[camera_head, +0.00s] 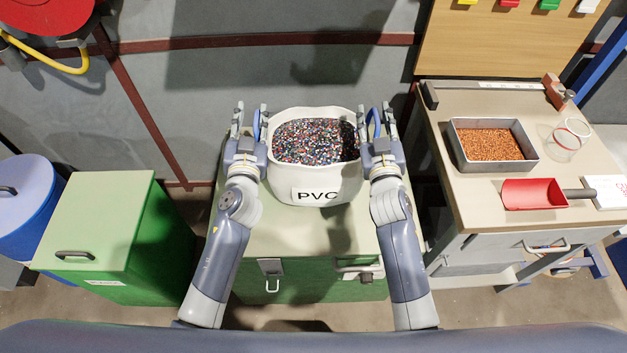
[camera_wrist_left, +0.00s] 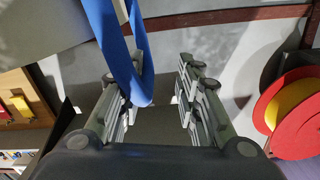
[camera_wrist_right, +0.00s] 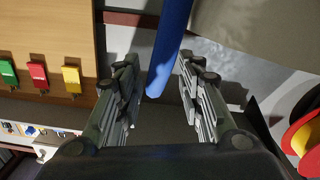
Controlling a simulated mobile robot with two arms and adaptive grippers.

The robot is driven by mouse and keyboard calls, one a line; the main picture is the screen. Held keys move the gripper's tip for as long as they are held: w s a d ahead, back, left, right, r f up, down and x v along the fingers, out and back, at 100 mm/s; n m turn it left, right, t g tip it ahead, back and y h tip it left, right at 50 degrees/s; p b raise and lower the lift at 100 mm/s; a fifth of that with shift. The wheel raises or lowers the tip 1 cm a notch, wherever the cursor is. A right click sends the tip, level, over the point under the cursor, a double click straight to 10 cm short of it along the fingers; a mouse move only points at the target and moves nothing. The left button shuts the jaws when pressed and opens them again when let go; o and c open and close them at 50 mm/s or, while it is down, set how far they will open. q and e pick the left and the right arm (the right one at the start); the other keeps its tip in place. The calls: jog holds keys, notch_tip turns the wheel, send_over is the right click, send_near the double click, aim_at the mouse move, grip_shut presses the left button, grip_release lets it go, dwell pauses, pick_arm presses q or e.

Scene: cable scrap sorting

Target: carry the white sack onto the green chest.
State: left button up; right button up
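The white sack (camera_head: 316,184), marked PVC and full of mixed coloured granules (camera_head: 312,141), is upright over the pale green lid of the middle green chest (camera_head: 290,235). It appears to rest on the lid, though its base edge is partly in shadow. My left gripper (camera_head: 250,122) is at the sack's left side, fingers apart, with a blue handle loop (camera_wrist_left: 128,62) between them. My right gripper (camera_head: 377,122) is at the right side, also with fingers apart, around the other blue handle (camera_wrist_right: 168,45). Neither gripper visibly pinches its handle.
A second green chest (camera_head: 100,215) and a blue drum (camera_head: 25,205) stand at left. At right, a workbench (camera_head: 465,185) holds a tray of copper granules (camera_head: 490,143), a red scoop (camera_head: 533,193) and a glass jar (camera_head: 562,143). A grey wall is behind.

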pick_arm(q)
jog(key=shift+o, duration=0.4)
jog(key=o, duration=0.7)
jog(key=shift+o, duration=0.2)
jog(key=shift+d+f, duration=0.1)
pick_arm(e)
jog(key=shift+a+f, duration=0.1)
jog(key=shift+a, duration=0.1)
pick_arm(q)
jog(key=s, duration=1.2)
jog(key=shift+d, duration=0.1)
pick_arm(e)
jog(key=o, duration=0.8)
jog(key=shift+o, duration=0.2)
